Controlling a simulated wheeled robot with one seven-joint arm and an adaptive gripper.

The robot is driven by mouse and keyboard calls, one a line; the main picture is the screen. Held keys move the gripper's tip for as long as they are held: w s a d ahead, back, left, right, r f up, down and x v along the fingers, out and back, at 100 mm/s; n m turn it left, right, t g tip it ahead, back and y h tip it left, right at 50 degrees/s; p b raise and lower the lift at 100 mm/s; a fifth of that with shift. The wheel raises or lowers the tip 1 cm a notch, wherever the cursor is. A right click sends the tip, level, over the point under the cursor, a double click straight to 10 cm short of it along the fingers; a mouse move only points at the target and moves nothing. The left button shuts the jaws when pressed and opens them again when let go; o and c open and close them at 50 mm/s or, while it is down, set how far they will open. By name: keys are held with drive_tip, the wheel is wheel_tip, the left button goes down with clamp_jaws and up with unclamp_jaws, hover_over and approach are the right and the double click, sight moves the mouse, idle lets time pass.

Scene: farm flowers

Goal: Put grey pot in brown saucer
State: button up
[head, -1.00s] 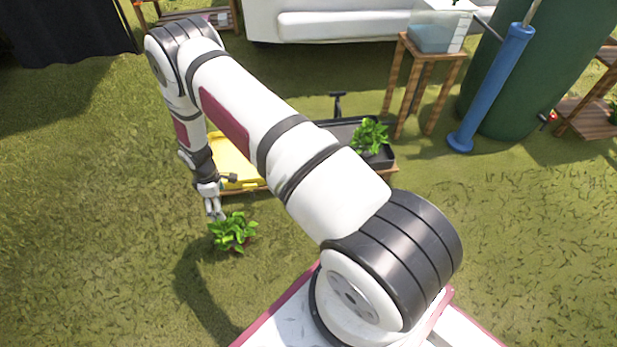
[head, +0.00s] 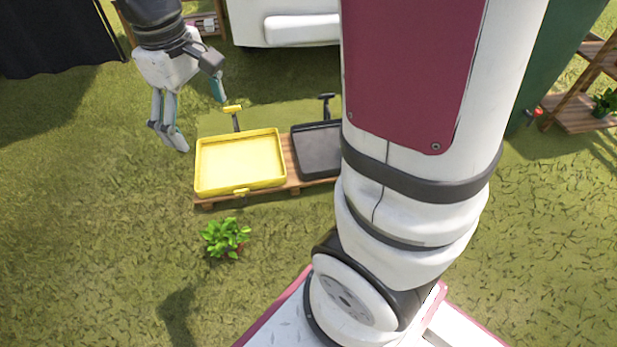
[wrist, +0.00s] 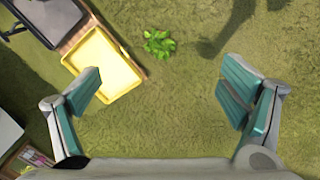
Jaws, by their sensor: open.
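A leafy green plant (head: 225,237) stands on the grass in front of the yellow tray. A little reddish brown shows under its leaves; I cannot tell whether this is a pot or a saucer. The plant also shows at the top middle of the wrist view (wrist: 158,43). I cannot make out a grey pot or a separate brown saucer. My gripper (head: 201,118) is open and empty, raised in the air at the upper left of the head view.
A yellow tray (head: 240,165) and a black tray (head: 315,152) lie on a low wooden pallet (head: 292,165). My arm hides part of the black tray. A wooden shelf (head: 575,112) stands at the right. The grass around the plant is clear.

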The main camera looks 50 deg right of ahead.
drive_tip(key=s+r+m, duration=0.2)
drive_tip(key=s, duration=1.1)
drive_tip(key=s+a+r+m, duration=0.1)
drive_tip(key=s+r+m, duration=0.1)
drive_tip(key=s, duration=1.1)
drive_tip(key=shift+r+y, duration=0.3)
drive_tip(key=shift+r, duration=0.35)
